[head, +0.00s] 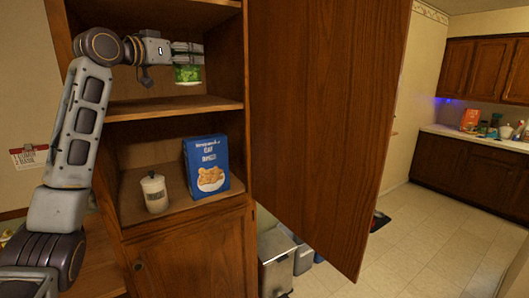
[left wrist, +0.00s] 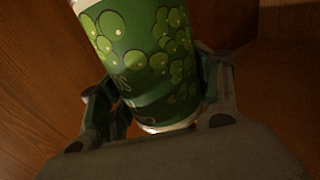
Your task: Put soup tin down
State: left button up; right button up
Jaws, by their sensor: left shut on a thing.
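The soup tin (head: 187,75) is green with pale round pea-like shapes on its label. In the head view it is held upright inside the upper compartment of the wooden cabinet, above the middle shelf (head: 170,107), with a gap showing beneath it. My left gripper (head: 187,55) is shut on the tin, near its top in that view. In the left wrist view the tin (left wrist: 145,60) fills the middle, between the two fingers of the gripper (left wrist: 158,100). My right gripper is in neither view.
The cabinet door (head: 325,120) stands open to the right of the shelves. On the lower shelf are a white lidded canister (head: 154,193) and a blue cereal box (head: 206,166). The middle shelf below the tin looks bare. A bin (head: 277,262) stands on the floor.

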pick_arm(q)
jog(key=w+d+f+h, duration=0.1)
jog(key=w+d+f, duration=0.15)
jog(key=f, duration=0.75)
jog(key=w+d+f, duration=0.2)
jog(key=d+f, duration=0.1)
jog(key=f, duration=0.8)
notch_tip(320, 180, down, 19)
jog(key=s+d, duration=0.2)
jog(key=s+a+f+n+t+y, duration=0.1)
jog(key=s+f+y, duration=0.1)
jog(key=s+f, duration=0.5)
jog(key=s+a+f+n+y, duration=0.1)
jog(key=s+f+y, duration=0.15)
jog(key=f, duration=0.85)
jog(key=s+a+f+n+y, duration=0.2)
jog(key=s+f, duration=0.4)
jog(key=s, duration=0.2)
jog(key=s+a+f+n+t+y, duration=0.1)
jog(key=s+a+f+n+y, duration=0.1)
jog(key=s+f, duration=0.4)
jog(key=shift+s+a+y, duration=0.75)
jog(key=shift+s+a, duration=0.05)
jog(key=shift+s, duration=0.35)
jog(key=shift+f, duration=0.15)
